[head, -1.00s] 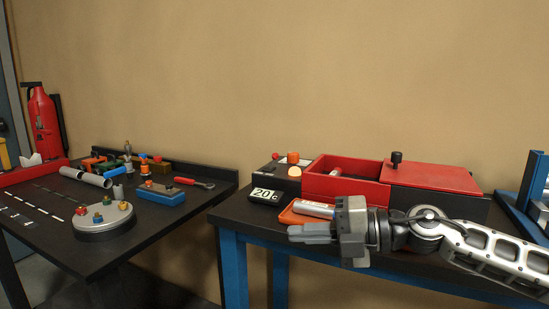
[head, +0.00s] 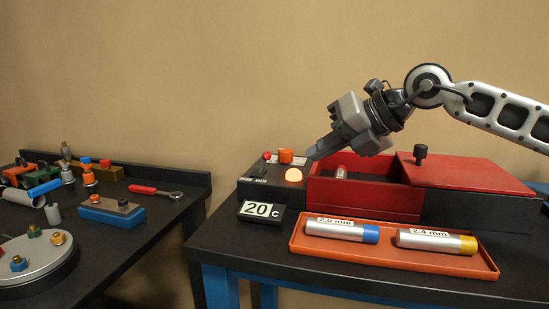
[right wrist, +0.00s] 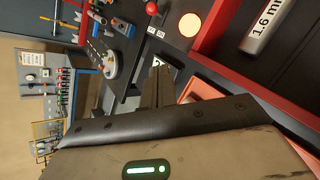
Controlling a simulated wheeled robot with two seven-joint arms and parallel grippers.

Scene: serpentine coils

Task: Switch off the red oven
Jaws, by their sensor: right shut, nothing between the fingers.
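The red oven (head: 365,195) stands on the right table, its red lid (head: 465,175) slid to the right and its left part uncovered. Its black panel (head: 258,190) carries a small red ball-topped switch (head: 267,156), an orange knob (head: 286,156) and a glowing lamp (head: 294,175). The red ball (right wrist: 152,7) and lamp (right wrist: 190,25) also show in the right wrist view, with small labels by the ball. My right gripper (head: 313,155) is shut and empty, above the panel's right edge, pointing down-left. My left gripper is not in view.
A display (head: 262,211) reading 20 C stands before the panel. An orange tray (head: 395,262) holds two labelled cylinders in front of the oven. A cylinder marked 1.6 mm (right wrist: 268,25) lies inside the oven. A left table holds a wrench (head: 155,191) and other parts.

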